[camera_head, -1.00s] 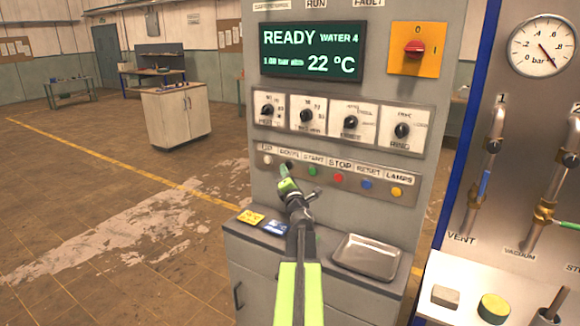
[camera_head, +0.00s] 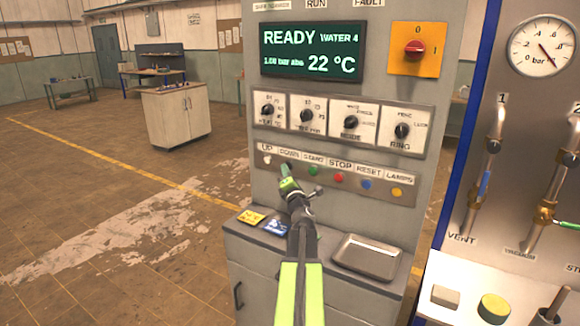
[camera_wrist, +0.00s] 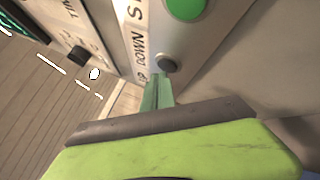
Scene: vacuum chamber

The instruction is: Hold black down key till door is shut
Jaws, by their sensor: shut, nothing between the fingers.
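The black DOWN key is a small dark round button, visible in the wrist view (camera_wrist: 167,63) beside the DOWN label, between the green START button and the UP label. My gripper (camera_head: 285,170) is in front of the key row at the DOWN position and hides the black key in the head view. Its closed green fingers also show in the wrist view (camera_wrist: 158,92), with their tips just beside the black key. I cannot tell whether they touch it. Nothing is held. The chamber door is not in view.
The display (camera_head: 312,50) reads READY, WATER 4 and 22 °C. The white UP key (camera_head: 267,160) is left of my gripper; the green START key (camera_head: 313,170) and red STOP key (camera_head: 339,178) are right. A metal tray (camera_head: 367,258) sits on the ledge below.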

